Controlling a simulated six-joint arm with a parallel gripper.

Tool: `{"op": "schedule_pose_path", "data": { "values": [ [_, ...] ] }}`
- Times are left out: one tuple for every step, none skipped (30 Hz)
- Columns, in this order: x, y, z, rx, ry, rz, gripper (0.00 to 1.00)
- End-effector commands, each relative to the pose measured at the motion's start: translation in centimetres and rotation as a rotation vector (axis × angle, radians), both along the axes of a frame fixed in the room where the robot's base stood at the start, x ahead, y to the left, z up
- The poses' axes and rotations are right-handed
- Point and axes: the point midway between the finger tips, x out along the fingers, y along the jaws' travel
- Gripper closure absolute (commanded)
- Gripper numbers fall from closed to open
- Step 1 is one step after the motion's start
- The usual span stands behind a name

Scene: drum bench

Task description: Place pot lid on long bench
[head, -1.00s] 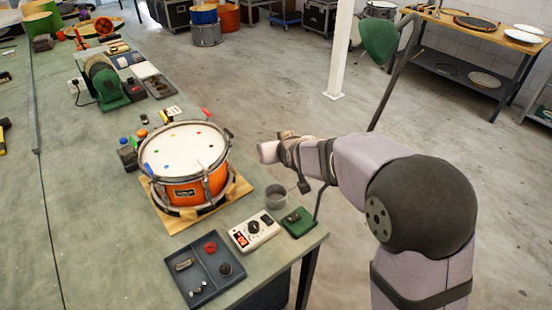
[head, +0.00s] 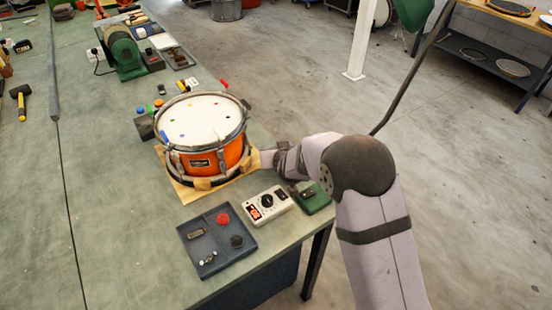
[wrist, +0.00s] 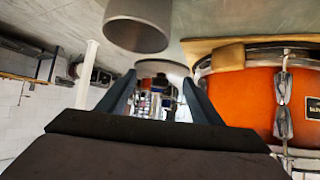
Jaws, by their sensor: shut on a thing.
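In the wrist view, my gripper (wrist: 160,82) is shut on a pale grey rounded thing (wrist: 163,68) that spans the gap between the fingertips. It appears to be the pot lid, though only its edge shows. In the head view my forearm reaches over the front right edge of the long green bench (head: 110,225), beside the orange drum. The fingers and the lid are hidden there behind my arm. I cannot tell whether the lid touches the bench.
The orange drum (head: 205,162) stands on a wooden board close to my wrist. A meter (head: 268,204), a green box (head: 313,198) and a blue-grey tray (head: 216,266) sit at the front.

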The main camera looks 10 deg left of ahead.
Motion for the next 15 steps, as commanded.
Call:
{"op": "schedule_pose_path", "data": {
  "values": [
    [1.3, 0.6, 0.2, 0.005, -0.006, -0.012, 0.65],
    [1.9, 0.9, 0.4, 0.005, -0.006, -0.018, 0.65],
    [2.6, 1.1, 1.1, 0.006, -0.007, -0.023, 0.65],
    [3.0, 1.3, 1.5, 0.006, -0.006, -0.023, 0.65],
    [3.2, 1.2, 1.8, 0.004, -0.006, -0.026, 0.65],
    [3.6, 1.4, 2.3, 0.006, -0.005, -0.027, 0.65],
    [3.8, 1.5, 2.6, 0.005, -0.006, -0.026, 0.65],
    [4.0, 1.5, 2.8, 0.004, -0.005, -0.026, 0.65],
    [4.1, 1.6, 3.1, 0.003, -0.003, -0.026, 0.65],
    [4.3, 1.6, 3.3, 0.003, -0.003, -0.026, 0.65],
    [4.4, 1.6, 3.5, 0.003, -0.003, -0.026, 0.65],
    [4.6, 1.7, 3.8, 0.004, -0.004, -0.025, 0.65],
    [4.7, 1.8, 4.0, 0.004, -0.003, -0.024, 0.65],
    [4.8, 1.8, 4.0, 0.004, -0.002, -0.024, 0.65],
    [4.9, 1.8, 4.2, 0.003, -0.002, -0.023, 0.66]
  ]
}}
